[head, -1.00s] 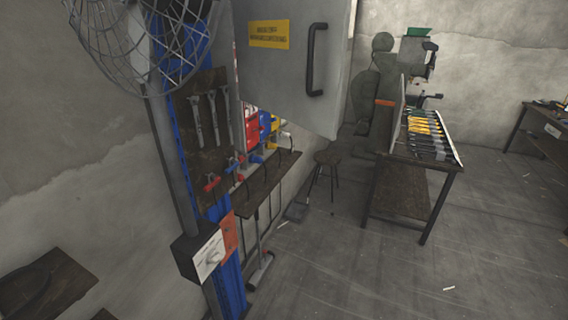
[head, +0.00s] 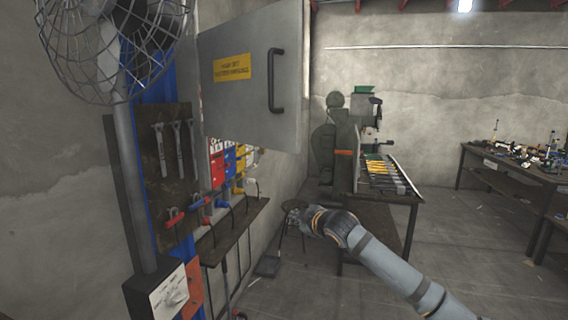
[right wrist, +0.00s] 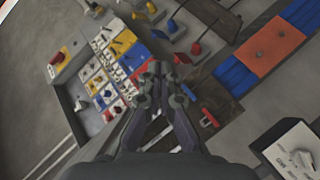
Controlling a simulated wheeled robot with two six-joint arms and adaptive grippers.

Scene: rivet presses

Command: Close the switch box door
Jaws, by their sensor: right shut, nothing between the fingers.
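The switch box door (head: 255,85) is a grey panel with a yellow label (head: 231,68) and a black vertical handle (head: 276,80). It stands open, swung out from the left wall in the head view. My right gripper (head: 297,216) is below and to the right of the door, apart from it, and looks small there. In the right wrist view its fingers (right wrist: 158,88) are shut and empty, with the handle not seen between them. My left gripper is not in view.
A wire-cage fan (head: 105,45) stands close at the left. A narrow shelf (head: 235,230) juts out below.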

